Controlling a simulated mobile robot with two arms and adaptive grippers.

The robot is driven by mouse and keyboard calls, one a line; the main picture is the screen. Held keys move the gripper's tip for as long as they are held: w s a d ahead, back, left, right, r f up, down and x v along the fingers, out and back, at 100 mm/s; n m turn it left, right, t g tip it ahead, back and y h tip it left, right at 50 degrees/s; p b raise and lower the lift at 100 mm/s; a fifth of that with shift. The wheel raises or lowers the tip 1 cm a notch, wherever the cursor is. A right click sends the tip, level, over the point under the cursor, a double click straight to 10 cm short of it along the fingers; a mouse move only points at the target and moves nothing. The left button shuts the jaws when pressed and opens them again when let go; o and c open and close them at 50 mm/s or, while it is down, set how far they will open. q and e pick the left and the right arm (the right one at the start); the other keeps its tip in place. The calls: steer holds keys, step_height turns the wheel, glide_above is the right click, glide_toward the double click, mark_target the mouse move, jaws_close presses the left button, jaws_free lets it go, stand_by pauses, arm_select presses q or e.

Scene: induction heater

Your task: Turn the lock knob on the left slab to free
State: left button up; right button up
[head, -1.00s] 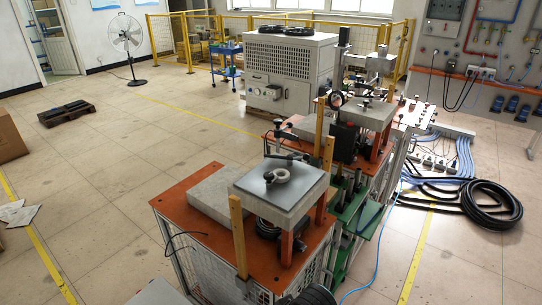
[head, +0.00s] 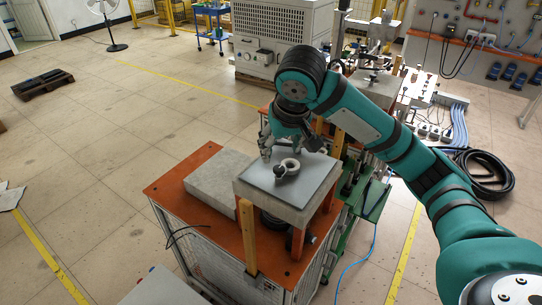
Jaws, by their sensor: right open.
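The near grey slab (head: 312,196), raised on orange and wooden posts, stands on the orange-topped bench. On its top sits a pale ring (head: 290,165) with a small dark knob (head: 279,172) at its left side. Which way the knob is turned is too small to tell. My right gripper (head: 266,154) is above the slab's back left part, just behind and left of the ring, fingers pointing down and open. It appears apart from the knob. The arm hides the slab's back edge and the black lever there. My left gripper is out of view.
A lower grey block (head: 218,180) lies on the orange bench top (head: 168,186) left of the slab. A second raised slab (head: 375,82) stands behind, partly covered by my arm. A wooden post (head: 247,238) rises at the front. Open floor lies left.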

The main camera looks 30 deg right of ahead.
step_height(320, 180, up, 2)
steer(key=w+d, duration=0.1)
steer(key=m, duration=0.1)
glide_toward(279, 168)
steer(key=p+x, duration=0.1)
steer(key=x, duration=0.6)
steer(key=shift+s+f, duration=0.1)
steer(key=shift+f, duration=0.05)
steer(key=shift+x, duration=0.8)
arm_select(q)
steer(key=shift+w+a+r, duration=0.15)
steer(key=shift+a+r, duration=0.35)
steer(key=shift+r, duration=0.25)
